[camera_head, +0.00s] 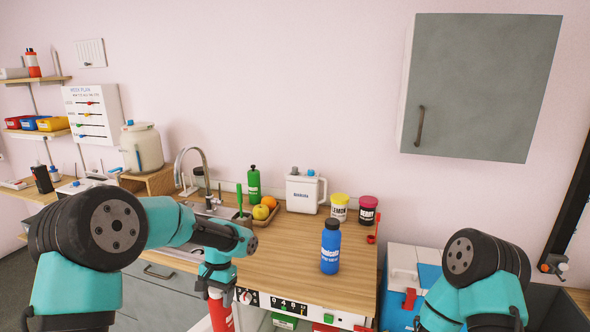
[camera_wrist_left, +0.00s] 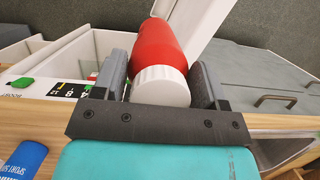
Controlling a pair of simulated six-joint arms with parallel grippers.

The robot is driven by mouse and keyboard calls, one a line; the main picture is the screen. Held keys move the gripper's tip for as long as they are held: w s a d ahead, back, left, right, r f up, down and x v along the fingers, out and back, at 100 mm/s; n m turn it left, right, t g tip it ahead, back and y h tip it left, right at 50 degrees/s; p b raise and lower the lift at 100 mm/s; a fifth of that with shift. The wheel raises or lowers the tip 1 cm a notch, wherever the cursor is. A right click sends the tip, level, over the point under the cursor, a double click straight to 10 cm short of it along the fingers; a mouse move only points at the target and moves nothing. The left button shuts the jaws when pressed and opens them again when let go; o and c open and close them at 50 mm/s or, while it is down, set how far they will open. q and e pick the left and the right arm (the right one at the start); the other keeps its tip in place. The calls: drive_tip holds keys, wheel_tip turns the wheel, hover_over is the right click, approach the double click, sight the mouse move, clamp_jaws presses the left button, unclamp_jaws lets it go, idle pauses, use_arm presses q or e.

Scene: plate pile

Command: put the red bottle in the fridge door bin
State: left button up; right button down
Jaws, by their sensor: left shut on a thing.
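The red bottle (camera_head: 220,313) is held by my left gripper (camera_head: 215,283) in front of the counter's front edge. The left wrist view shows the red bottle (camera_wrist_left: 160,45) with its white cap toward the camera, between the two dark fingers of my left gripper (camera_wrist_left: 158,80), which are shut on it. White walls (camera_wrist_left: 70,62) below the counter look like the open fridge; a white panel (camera_wrist_left: 186,14) beyond the bottle may be its door. The door bin is not clearly seen. My right arm is at the lower right, its gripper out of view.
A blue bottle (camera_head: 330,247) stands upright on the wooden counter (camera_head: 285,250), close to the front edge. A white jug (camera_head: 303,192), a yellow-lidded jar (camera_head: 339,207) and a pink-lidded jar (camera_head: 367,210) stand behind. A cooler (camera_head: 402,285) sits right of the counter.

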sight(226, 322)
use_arm(q)
drive_tip(key=shift+s+d+f, duration=0.25)
drive_tip(key=shift+d, duration=0.2)
drive_tip(key=shift+f, duration=0.1)
drive_tip(key=f, duration=0.4)
drive_tip(key=w+f+n, duration=0.1)
drive_tip(key=f, duration=0.3)
drive_tip(key=f+n, duration=0.1)
drive_tip(key=f, duration=0.2)
drive_tip(key=shift+w+a+f, duration=0.1)
drive_tip(key=shift+w+f, duration=0.3)
wheel_tip(226, 322, down, 13)
drive_tip(key=n+h, duration=0.1)
drive_tip(key=shift+s+n, duration=0.25)
drive_tip(key=shift+n, duration=0.15)
